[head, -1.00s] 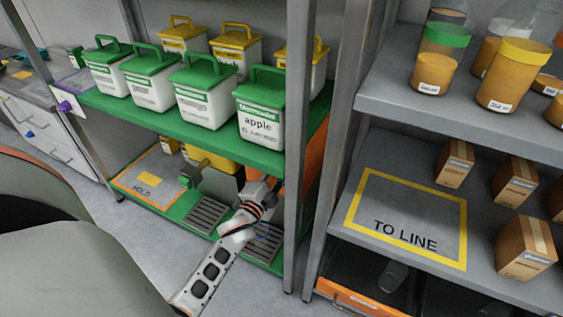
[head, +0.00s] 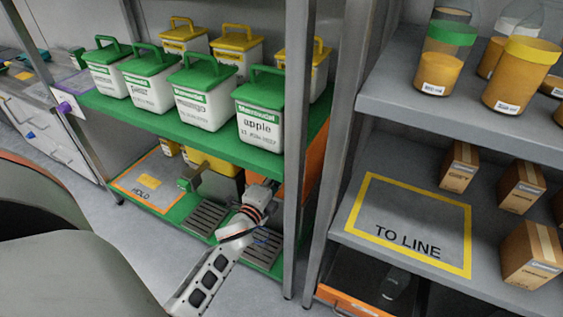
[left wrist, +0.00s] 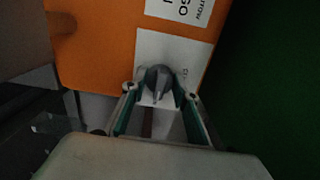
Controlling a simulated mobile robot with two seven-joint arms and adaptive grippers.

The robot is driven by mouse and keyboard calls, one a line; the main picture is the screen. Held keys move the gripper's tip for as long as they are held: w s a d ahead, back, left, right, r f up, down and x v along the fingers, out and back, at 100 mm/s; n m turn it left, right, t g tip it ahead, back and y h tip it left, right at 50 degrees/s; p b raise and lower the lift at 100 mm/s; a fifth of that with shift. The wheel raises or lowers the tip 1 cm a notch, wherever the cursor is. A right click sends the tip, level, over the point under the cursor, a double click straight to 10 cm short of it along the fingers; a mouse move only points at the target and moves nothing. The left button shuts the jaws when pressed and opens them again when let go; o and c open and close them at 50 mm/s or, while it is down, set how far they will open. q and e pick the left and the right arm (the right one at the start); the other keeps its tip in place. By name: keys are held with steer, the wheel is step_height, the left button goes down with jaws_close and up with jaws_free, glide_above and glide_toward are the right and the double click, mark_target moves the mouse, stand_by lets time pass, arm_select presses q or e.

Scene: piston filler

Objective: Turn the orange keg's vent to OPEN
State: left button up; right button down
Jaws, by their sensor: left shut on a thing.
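The orange keg (left wrist: 105,35) fills the upper part of the left wrist view. In the head view it shows partly (head: 315,160) on the lower green shelf, mostly hidden by the post and upper shelf. Its grey vent knob (left wrist: 158,80) sits on a white label, whose small print is too dark to read. My left gripper (left wrist: 157,92) is shut on the vent knob, with a finger on each side. In the head view my left arm reaches under the upper shelf and the fingertips are hidden. My right gripper is not in view.
The upper green shelf (head: 130,112) holds several green- and yellow-lidded tubs just above my arm. A metal post (head: 296,200) stands close to its right. A yellow keg (head: 215,165) and a HOLD plate (head: 145,190) are to its left. Grey drip grates (head: 205,218) lie nearby.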

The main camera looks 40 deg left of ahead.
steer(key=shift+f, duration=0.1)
arm_select(q)
steer(key=o, duration=1.1)
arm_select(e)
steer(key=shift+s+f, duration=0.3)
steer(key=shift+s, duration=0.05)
arm_select(q)
steer(key=v, duration=0.7)
steer(key=shift+s, duration=0.3)
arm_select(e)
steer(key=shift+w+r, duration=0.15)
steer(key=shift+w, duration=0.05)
